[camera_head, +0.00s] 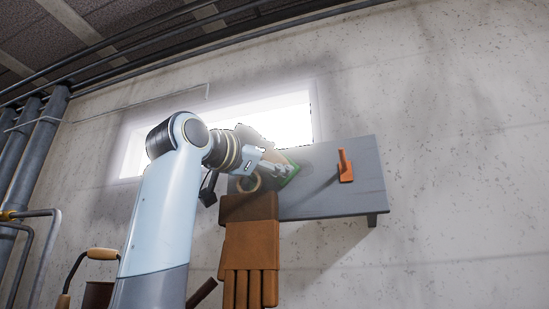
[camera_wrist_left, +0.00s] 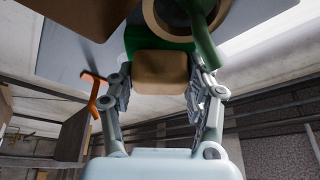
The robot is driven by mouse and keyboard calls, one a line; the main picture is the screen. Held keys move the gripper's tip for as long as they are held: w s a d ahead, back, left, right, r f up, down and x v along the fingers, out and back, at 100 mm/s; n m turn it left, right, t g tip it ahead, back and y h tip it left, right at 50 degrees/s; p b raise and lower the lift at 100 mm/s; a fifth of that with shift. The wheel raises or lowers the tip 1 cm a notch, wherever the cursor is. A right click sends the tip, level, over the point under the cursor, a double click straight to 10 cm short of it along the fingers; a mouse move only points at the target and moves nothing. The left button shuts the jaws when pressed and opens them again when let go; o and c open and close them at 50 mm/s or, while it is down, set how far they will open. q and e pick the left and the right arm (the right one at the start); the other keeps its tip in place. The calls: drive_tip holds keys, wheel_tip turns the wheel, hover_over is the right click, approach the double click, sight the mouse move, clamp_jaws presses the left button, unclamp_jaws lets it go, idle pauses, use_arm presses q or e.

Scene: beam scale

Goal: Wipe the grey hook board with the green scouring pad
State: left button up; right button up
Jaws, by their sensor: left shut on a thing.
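The grey hook board (camera_head: 325,195) is fixed to the concrete wall, with an orange hook (camera_head: 345,166) on its right part. My left gripper (camera_head: 270,166) is at the board's left part, shut on the green scouring pad (camera_head: 289,174). In the left wrist view, the fingers (camera_wrist_left: 162,82) flank a tan block with green (camera_wrist_left: 203,45) behind it. The pad is close against the board; whether it touches cannot be told. A faint darker patch shows on the board just right of the pad. The orange hook also shows in the left wrist view (camera_wrist_left: 97,95). My right gripper is out of view.
A brown glove-like thing (camera_head: 250,245) hangs at the board's lower left. A tan ring (camera_head: 247,182) shows beside my gripper. A bright window (camera_head: 295,117) is behind my arm. Pipes (camera_head: 35,145) run along the left wall. The wall right of the board is clear.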

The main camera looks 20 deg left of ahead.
use_arm(q)
drive_tip(key=shift+s+a+p, duration=0.1)
drive_tip(key=shift+s+p, duration=0.6)
drive_tip(key=shift+s, duration=2.25)
drive_tip(key=s, duration=0.3)
drive_tip(key=shift+p, duration=0.4)
drive_tip(key=shift+w, duration=0.1)
drive_tip(key=shift+w, duration=3.45)
drive_tip(key=shift+w+p, duration=0.35)
drive_tip(key=shift+w, duration=0.6)
